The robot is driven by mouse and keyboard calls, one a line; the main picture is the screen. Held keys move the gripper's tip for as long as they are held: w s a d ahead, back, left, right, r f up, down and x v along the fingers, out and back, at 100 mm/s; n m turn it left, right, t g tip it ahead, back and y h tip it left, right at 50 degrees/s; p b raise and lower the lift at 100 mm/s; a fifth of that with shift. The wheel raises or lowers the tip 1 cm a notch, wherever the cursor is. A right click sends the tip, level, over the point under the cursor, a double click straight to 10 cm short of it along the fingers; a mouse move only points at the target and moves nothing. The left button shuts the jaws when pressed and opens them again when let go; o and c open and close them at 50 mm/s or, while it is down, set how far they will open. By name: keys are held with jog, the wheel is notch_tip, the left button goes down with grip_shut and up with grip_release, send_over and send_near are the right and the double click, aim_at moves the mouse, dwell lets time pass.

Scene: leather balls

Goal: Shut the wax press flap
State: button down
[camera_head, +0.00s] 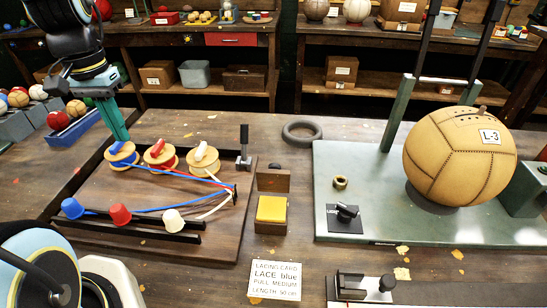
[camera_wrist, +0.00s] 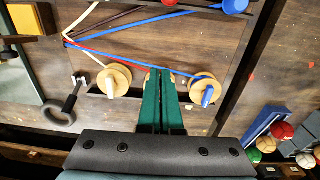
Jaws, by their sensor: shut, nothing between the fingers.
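What looks like the wax press is a small wooden holder (camera_head: 271,227) with a yellow block (camera_head: 271,208) on top, at the middle of the bench in the head view. A wooden plate (camera_head: 273,181), likely its flap, stands raised behind the block, with a dark knob at its top edge. In the wrist view, part of the yellow block (camera_wrist: 5,22) and wood shows at the top left corner. My gripper (camera_head: 122,137) has green fingers, shut and empty, beside the lace spools, well left of the press. In the wrist view the fingers (camera_wrist: 159,72) point between two spools.
The lace board (camera_head: 150,203) holds blue, red and white spools, stretched laces and several cups. A green plate (camera_head: 400,230) with a large leather ball (camera_head: 460,155) lies right. A lacing card (camera_head: 275,280) lies in front.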

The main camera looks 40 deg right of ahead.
jog(key=s+d+r+m+g, duration=0.1)
jog(key=s+d+r+m, duration=0.1)
jog(key=d+m, duration=0.75)
jog(key=m+g+y, duration=0.1)
jog(key=m+y, duration=0.2)
jog(key=m, duration=0.6)
send_near(273, 165)
jog(key=w+d+r, duration=0.3)
jog(key=r, duration=0.1)
jog(key=shift+n, duration=0.25)
jog(key=s+a+f+p, duration=0.1)
jog(key=f, duration=0.2)
jog(key=s+a+f+p, duration=0.2)
jog(key=f, duration=0.1)
jog(key=s+a+f+p, duration=0.1)
jog(key=f+p, duration=0.1)
jog(key=f, duration=0.1)
jog(key=shift+s+a+f, duration=0.2)
jog(key=shift+a+f, duration=0.1)
jog(key=shift+f, duration=0.05)
jog(key=shift+s+a+f+p, duration=0.25)
jog(key=shift+p, duration=0.05)
jog(key=shift+b, duration=0.3)
